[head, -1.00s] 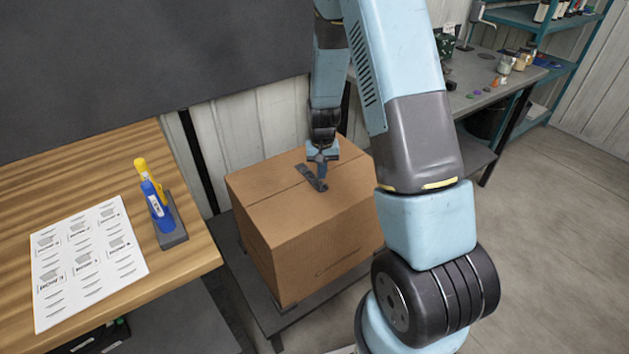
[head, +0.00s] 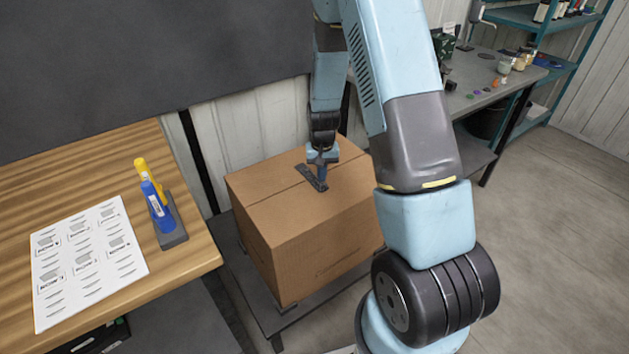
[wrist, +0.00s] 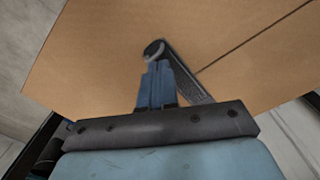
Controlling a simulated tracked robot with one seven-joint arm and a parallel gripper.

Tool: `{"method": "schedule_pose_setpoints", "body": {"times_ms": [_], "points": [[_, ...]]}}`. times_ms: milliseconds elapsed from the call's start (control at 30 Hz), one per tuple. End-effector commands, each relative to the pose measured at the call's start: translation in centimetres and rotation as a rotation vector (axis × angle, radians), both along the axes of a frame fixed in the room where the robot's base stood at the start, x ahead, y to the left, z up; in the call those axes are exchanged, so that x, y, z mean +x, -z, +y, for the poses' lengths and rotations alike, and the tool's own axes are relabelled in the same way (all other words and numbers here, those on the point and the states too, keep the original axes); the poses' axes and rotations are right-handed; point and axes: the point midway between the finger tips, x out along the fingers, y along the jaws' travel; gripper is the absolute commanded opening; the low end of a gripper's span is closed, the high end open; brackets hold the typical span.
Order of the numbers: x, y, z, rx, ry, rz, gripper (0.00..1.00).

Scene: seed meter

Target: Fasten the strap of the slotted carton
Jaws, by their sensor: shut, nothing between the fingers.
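The carton (head: 310,235) is a closed brown box with a seam across its top, standing on a low dark stand. A short dark strap (head: 312,178) lies on top, crossing near the seam. In the wrist view the strap (wrist: 190,80) runs from a round dark end at upper left down to the right, partly hidden behind my fingers. My gripper (head: 321,163) points down over the strap's far end. In the wrist view the fingertips (wrist: 156,64) are together at the round end, with nothing between them. I cannot tell whether they touch it.
A wooden table (head: 200,250) at left holds a printed sheet (head: 85,262) and a dark holder (head: 173,236) with a blue and a yellow marker-like item. A grey bench (head: 480,98) with small items stands at back right. The floor (head: 540,220) at right is clear.

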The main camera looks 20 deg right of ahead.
Motion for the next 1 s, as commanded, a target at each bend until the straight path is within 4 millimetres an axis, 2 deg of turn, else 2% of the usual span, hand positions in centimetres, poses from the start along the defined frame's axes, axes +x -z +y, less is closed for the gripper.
{"method": "schedule_pose_setpoints", "body": {"times_ms": [1000], "points": [[-0.01,0.71,0.00,0.000,0.000,0.000,0.00]]}}
